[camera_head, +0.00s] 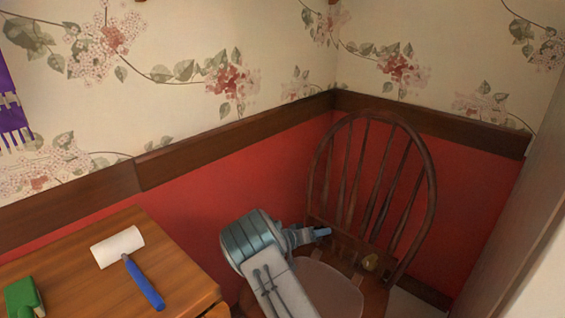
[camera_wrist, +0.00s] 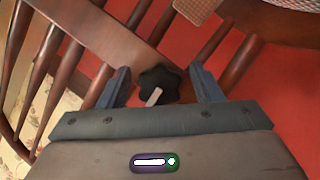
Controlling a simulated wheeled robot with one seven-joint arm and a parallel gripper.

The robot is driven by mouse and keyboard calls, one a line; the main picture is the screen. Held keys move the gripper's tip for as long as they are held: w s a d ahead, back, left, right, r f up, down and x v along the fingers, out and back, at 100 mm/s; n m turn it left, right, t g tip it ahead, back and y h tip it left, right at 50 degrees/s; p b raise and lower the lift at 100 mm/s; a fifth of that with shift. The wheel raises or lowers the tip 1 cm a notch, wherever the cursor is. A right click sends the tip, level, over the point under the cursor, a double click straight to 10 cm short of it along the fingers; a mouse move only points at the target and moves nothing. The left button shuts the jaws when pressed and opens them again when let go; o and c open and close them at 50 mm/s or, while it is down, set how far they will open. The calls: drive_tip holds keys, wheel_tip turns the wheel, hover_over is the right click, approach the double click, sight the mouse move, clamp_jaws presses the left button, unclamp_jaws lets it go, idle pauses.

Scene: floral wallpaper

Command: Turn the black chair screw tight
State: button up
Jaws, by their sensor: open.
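The black chair screw (camera_wrist: 159,83) is a dark, lobed knob on a brown wooden rail of the chair, seen in the wrist view. A short pale bar shows at its lower side. My gripper (camera_wrist: 159,69) is open, with one finger on each side of the knob and a gap on both sides. Whether the fingertips reach past the knob's depth is unclear. In the head view the wooden chair (camera_head: 430,192) stands in the corner, and my gripper (camera_head: 318,232) is at the lower part of its back. The screw cannot be made out there.
A wooden table (camera_head: 75,285) at lower left holds a white and blue roller-like tool (camera_head: 144,283) and a green object (camera_head: 22,298). Red-panelled walls stand close behind the chair, and a pale panel (camera_head: 520,235) stands at right.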

drive_tip(key=p+v, duration=0.3)
drive_tip(key=v, duration=1.1)
drive_tip(key=w+r+t+y+p, duration=0.2)
drive_tip(key=w+r+y, duration=0.1)
drive_tip(key=r, duration=0.4)
drive_tip(key=w+r+t+y+p, duration=0.2)
drive_tip(key=r+y+p, duration=0.1)
drive_tip(key=r, duration=0.4)
wheel_tip(320, 180, up, 13)
drive_tip(key=s+n+y+p, duration=0.1)
drive_tip(key=s+y+p, duration=0.2)
drive_tip(key=y, duration=0.2)
drive_tip(key=shift+n+y+p, duration=0.3)
drive_tip(key=shift+n+y, duration=0.1)
drive_tip(key=shift+r, duration=0.1)
